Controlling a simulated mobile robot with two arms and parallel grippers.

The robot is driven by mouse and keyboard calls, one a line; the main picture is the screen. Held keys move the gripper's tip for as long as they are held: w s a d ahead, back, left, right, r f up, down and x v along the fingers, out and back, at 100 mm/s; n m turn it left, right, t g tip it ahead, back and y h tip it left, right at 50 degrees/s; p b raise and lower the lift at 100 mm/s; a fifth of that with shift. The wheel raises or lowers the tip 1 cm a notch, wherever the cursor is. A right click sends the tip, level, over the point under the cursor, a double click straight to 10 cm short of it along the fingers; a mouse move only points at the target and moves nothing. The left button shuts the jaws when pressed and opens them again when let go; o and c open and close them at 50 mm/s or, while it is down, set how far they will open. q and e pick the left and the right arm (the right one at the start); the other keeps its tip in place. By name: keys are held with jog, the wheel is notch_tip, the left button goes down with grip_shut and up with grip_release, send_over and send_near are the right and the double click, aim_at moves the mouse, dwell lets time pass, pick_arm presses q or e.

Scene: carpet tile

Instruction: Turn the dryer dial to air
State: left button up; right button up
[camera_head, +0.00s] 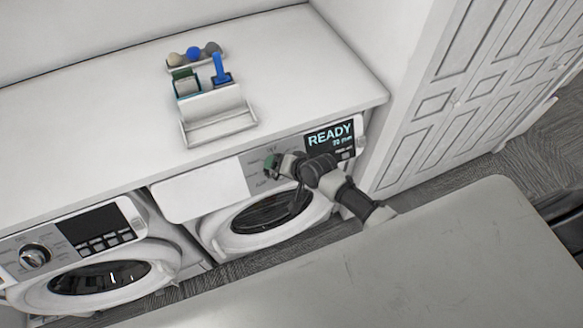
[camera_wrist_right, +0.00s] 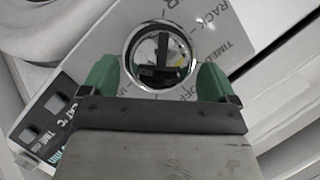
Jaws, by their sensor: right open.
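The dryer dial (camera_wrist_right: 158,52) is a round knob with a shiny chrome rim and a dark reflective face in the right wrist view. Printed words, including "RACK", "TIMED" and "OFF", surround it on the grey panel. Which word it points to I cannot tell. My right gripper (camera_wrist_right: 157,78) is open, with one green finger on each side of the dial; contact is not clear. In the head view, my right gripper (camera_head: 272,163) is at the dryer's panel and hides the dial. The dryer (camera_head: 207,196) has a display (camera_head: 330,138) reading "READY". My left gripper is not in view.
A second machine with its own dial (camera_head: 34,256) stands at left. On the white countertop (camera_head: 110,115) are a tray (camera_head: 215,118), a holder with a blue item (camera_head: 221,70) and several balls (camera_head: 193,54). A grey surface (camera_head: 440,270) fills the front right.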

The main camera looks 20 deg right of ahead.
jog(key=b+v, duration=0.1)
jog(key=v, duration=0.9)
jog(key=shift+s+r, duration=0.15)
jog(key=shift+s, duration=0.05)
jog(key=shift+d, duration=0.1)
